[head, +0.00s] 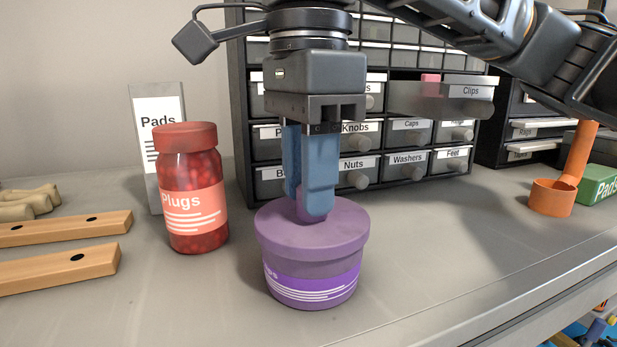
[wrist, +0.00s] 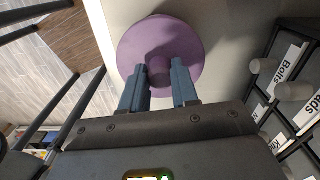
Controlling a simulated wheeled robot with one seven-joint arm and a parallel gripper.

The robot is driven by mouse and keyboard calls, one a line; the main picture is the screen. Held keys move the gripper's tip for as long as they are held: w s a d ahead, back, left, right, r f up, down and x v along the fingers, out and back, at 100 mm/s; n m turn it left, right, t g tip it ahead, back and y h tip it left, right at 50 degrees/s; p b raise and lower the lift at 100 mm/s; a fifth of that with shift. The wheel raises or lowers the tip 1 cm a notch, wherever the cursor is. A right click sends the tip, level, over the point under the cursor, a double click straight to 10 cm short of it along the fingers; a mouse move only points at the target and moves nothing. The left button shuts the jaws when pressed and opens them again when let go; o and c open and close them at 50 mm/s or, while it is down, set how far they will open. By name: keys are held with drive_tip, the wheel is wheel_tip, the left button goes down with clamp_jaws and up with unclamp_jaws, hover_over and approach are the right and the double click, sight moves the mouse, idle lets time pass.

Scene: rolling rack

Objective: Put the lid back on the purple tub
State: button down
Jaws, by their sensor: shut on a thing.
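The purple tub (head: 312,290) stands upright on the grey worktop, with a darker purple label on its front. Its round purple lid (head: 345,228) lies level over the tub's mouth, and I see no gap between them from the front. The lid also fills the middle of the wrist view (wrist: 190,38) and hides the tub there. My gripper (head: 311,214) points straight down from above, its blue fingers shut on the lid's central knob (wrist: 159,70). In the head view the fingers mostly cover the knob.
A red jar labelled Plugs (head: 193,190) stands close left of the tub. The drawer cabinet (head: 245,150) is right behind, with the Clips drawer (head: 465,91) pulled out. Wooden bars (head: 60,268) lie at left. The worktop right of the tub is clear towards an orange holder (head: 552,198).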

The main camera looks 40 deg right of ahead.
idle(0.3)
drive_tip(key=shift+c, duration=1.5)
unclamp_jaws()
drive_tip(key=shift+r+p, duration=1.9)
drive_tip(key=shift+r, duration=1.65)
clamp_jaws()
